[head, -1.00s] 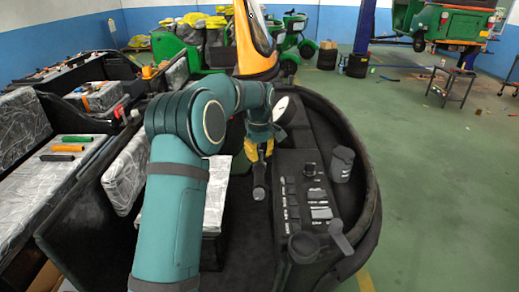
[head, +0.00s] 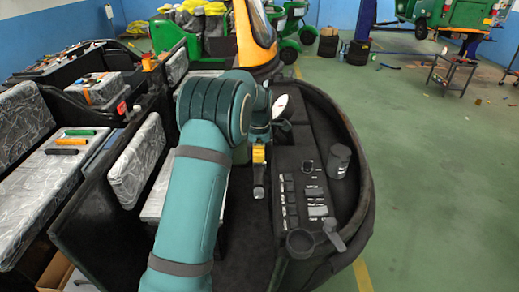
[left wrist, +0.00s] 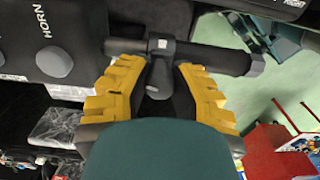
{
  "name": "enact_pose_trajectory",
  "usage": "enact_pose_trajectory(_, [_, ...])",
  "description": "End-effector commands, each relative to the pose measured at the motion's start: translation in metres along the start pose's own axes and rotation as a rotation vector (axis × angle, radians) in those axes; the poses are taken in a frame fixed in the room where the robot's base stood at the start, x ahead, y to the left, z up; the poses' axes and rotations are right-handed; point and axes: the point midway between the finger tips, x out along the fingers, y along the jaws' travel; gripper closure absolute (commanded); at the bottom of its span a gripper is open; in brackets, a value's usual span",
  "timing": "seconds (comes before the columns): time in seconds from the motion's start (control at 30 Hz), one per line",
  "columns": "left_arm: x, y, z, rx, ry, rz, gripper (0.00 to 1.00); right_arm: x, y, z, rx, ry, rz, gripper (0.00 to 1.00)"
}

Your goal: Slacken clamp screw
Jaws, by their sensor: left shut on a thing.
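My left gripper (head: 259,155) has yellow fingers and is low over the rickshaw's dark cab, left of the switch panel. In the left wrist view its fingers (left wrist: 160,82) are on either side of a small dark upright piece, which looks like the clamp screw (left wrist: 159,72). The gripper is shut on it. This piece joins a black horizontal cylinder (left wrist: 214,60) with a grey fitting at its middle. In the head view the dark cylinder (head: 258,180) shows just below the fingers. My right gripper is not in view.
The switch panel (head: 308,205), with rows of buttons, lies close right of the gripper. A dark cup (head: 340,160) and a lever (head: 334,235) stand on its right side. Grey-covered seats (head: 137,162) are at the left. Green floor (head: 430,180) is open at the right.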

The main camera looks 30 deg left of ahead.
Motion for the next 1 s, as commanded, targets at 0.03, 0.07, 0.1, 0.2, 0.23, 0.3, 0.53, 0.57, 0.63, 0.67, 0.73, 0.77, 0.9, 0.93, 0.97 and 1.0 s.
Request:
enact_pose_trajectory(0.03, [-0.001,-0.001,-0.003,-0.039,0.006,-0.004,1.0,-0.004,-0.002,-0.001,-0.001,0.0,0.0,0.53])
enact_pose_trajectory(0.07, [-0.001,-0.001,-0.003,-0.06,0.007,-0.004,1.0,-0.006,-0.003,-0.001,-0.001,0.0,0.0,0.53])
enact_pose_trajectory(0.1, [-0.001,-0.001,-0.003,-0.087,0.007,-0.004,1.0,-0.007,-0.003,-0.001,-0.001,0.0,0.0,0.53])
enact_pose_trajectory(0.2, [-0.001,-0.001,-0.003,-0.148,0.006,-0.003,1.0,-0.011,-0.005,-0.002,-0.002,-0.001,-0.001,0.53])
enact_pose_trajectory(0.23, [-0.001,-0.001,-0.003,-0.163,0.006,-0.002,1.0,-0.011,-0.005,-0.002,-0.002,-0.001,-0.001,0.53])
enact_pose_trajectory(0.3, [0.0,-0.001,-0.003,-0.196,0.006,-0.002,1.0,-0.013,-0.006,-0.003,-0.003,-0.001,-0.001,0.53])
enact_pose_trajectory(0.53, [0.001,-0.001,-0.004,-0.262,0.007,-0.003,1.0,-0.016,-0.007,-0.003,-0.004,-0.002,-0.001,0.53])
enact_pose_trajectory(0.57, [0.001,-0.001,-0.004,-0.267,0.007,-0.003,1.0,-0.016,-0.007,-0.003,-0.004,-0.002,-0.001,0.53])
enact_pose_trajectory(0.63, [0.001,-0.001,-0.004,-0.274,0.007,-0.003,1.0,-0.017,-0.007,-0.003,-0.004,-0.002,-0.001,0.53])
enact_pose_trajectory(0.67, [0.001,-0.001,-0.004,-0.276,0.007,-0.003,1.0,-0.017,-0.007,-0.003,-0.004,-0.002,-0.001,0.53])
enact_pose_trajectory(0.73, [0.002,-0.001,-0.004,-0.279,0.007,-0.003,1.0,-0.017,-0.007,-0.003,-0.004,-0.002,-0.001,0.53])
enact_pose_trajectory(0.77, [0.002,-0.001,-0.004,-0.279,0.007,-0.003,1.0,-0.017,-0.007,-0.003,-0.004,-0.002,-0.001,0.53])
enact_pose_trajectory(0.9, [0.002,-0.001,-0.004,-0.279,0.007,-0.003,1.0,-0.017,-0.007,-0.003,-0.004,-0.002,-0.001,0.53])
enact_pose_trajectory(0.93, [0.002,-0.001,-0.004,-0.279,0.007,-0.003,1.0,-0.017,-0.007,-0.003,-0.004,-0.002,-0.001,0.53])
enact_pose_trajectory(0.97, [0.002,-0.001,-0.004,-0.279,0.007,-0.003,1.0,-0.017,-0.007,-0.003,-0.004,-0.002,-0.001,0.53])
enact_pose_trajectory(1.0, [0.002,-0.001,-0.004,-0.279,0.007,-0.003,1.0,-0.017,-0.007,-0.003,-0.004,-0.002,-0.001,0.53])
